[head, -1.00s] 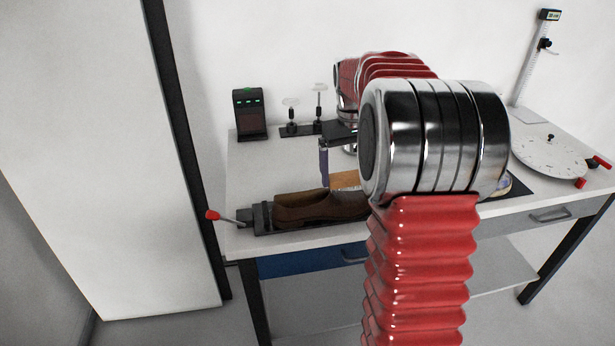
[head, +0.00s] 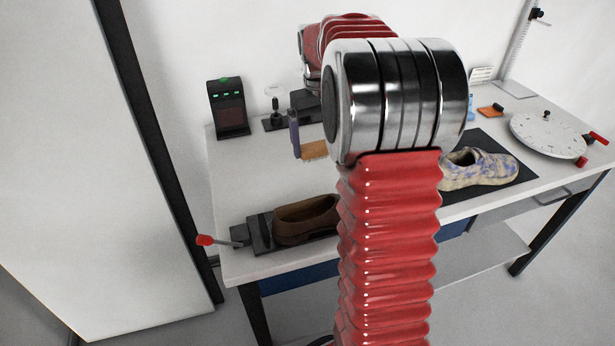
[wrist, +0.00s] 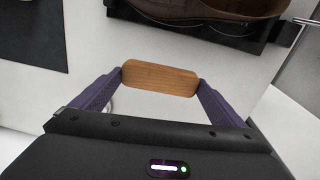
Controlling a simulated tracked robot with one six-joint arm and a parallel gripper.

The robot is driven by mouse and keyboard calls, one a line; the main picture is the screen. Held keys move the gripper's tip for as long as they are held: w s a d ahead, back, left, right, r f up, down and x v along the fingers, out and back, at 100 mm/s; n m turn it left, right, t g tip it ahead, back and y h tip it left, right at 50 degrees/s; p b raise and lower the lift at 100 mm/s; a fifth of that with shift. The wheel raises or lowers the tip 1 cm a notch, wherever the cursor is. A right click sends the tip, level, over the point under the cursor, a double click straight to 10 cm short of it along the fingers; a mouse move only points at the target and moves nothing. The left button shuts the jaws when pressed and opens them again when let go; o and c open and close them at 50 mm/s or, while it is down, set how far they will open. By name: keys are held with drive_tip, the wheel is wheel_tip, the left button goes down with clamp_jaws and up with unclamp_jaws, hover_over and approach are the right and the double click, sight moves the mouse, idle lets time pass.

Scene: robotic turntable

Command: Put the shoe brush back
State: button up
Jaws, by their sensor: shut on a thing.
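The shoe brush (head: 315,150) shows as a wooden block partly behind my arm in the head view. In the wrist view the brush (wrist: 160,78) is a plain wooden bar lying crosswise between my two purple fingers. My gripper (wrist: 160,84) is shut on it, one finger at each end. In the head view my gripper (head: 296,138) shows only its left finger, above the back of the table; the other is hidden behind my arm. The bristles cannot be seen.
A brown shoe (head: 305,220) sits in a black clamp (head: 258,232) with a red-knobbed lever. A patterned sneaker (head: 480,167) stands on a dark mat (head: 510,160). A black device (head: 229,108) and small stands (head: 275,118) are at the back left. A white round dial (head: 548,135) is at right.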

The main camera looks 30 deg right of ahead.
sight(318, 158)
drive_tip(key=shift+w, duration=0.25)
drive_tip(key=shift+a, duration=0.1)
drive_tip(key=shift+f, duration=0.25)
wheel_tip(318, 158, down, 6)
drive_tip(key=shift+r, duration=0.15)
drive_tip(key=shift+f, duration=1.9)
drive_tip(key=o, duration=1.1)
